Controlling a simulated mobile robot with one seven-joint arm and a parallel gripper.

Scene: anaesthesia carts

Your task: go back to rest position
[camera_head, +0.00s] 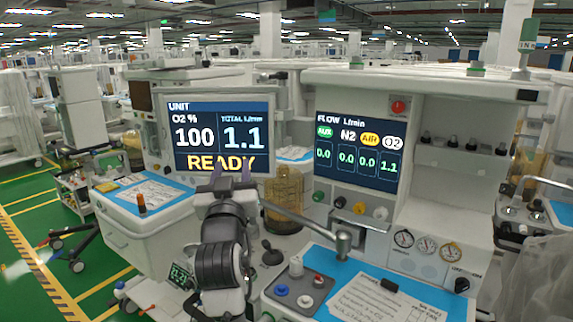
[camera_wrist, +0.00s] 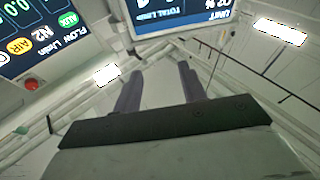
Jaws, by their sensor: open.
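My gripper (camera_head: 232,178) is raised in front of the lower edge of the left monitor, pointing up. In the wrist view my gripper (camera_wrist: 160,80) shows two dark fingers apart with nothing between them. The left monitor (camera_head: 221,134) reads READY, O2 100 and 1.1. The right flow monitor (camera_head: 359,152) shows several flow values. Both screens also show in part at the top of the wrist view, upside down or tilted. My gripper appears apart from the cart's surfaces, though its exact distance to the left monitor cannot be told.
Flow knobs (camera_head: 359,208) sit below the right monitor. A metal arm with a round end (camera_head: 343,241) juts out right of my arm. A worktop with blue mat (camera_head: 431,302) and papers lies front right. A white drawer cart (camera_head: 146,222) stands left. Green floor (camera_head: 33,207) is open further left.

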